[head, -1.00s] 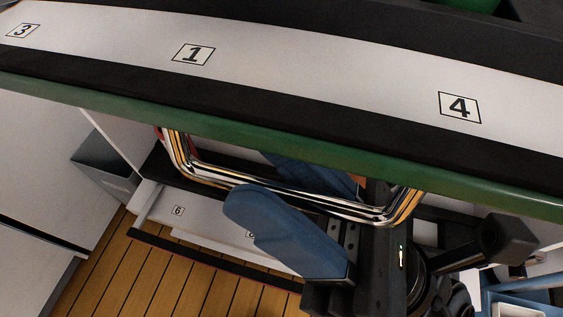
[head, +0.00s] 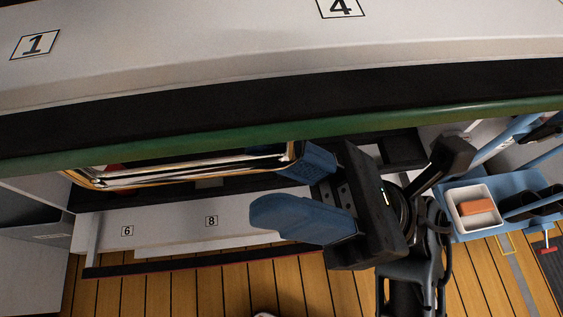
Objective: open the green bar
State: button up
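A long green bar (head: 250,138) runs across the picture along the lower edge of a black and white panel. A shiny chrome handle (head: 190,172) hangs just under it on the left. My gripper (head: 285,188) has two blue fingers set well apart. The upper finger is close to the handle's right end, and the lower finger is below and clear of it. Nothing shows held between the fingers. I cannot tell whether the upper finger touches the handle, and the handle's far side is hidden.
The white panel top (head: 190,50) carries labels 1 and 4. Below are white fronts marked 6 and 8 (head: 170,225) above a wooden floor (head: 190,290). At right, a blue cart (head: 455,190) bears a white tray (head: 489,187) with an orange block.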

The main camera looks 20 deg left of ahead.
jog(key=w+b+v, duration=0.1)
jog(key=b+v, duration=0.6)
jog(key=v, duration=0.1)
jog(key=shift+w+a+f, duration=0.2)
jog(key=shift+w+a, duration=0.05)
jog(key=shift+w, duration=0.1)
dwell(0.3)
jog(key=shift+b, duration=0.5)
dwell(0.5)
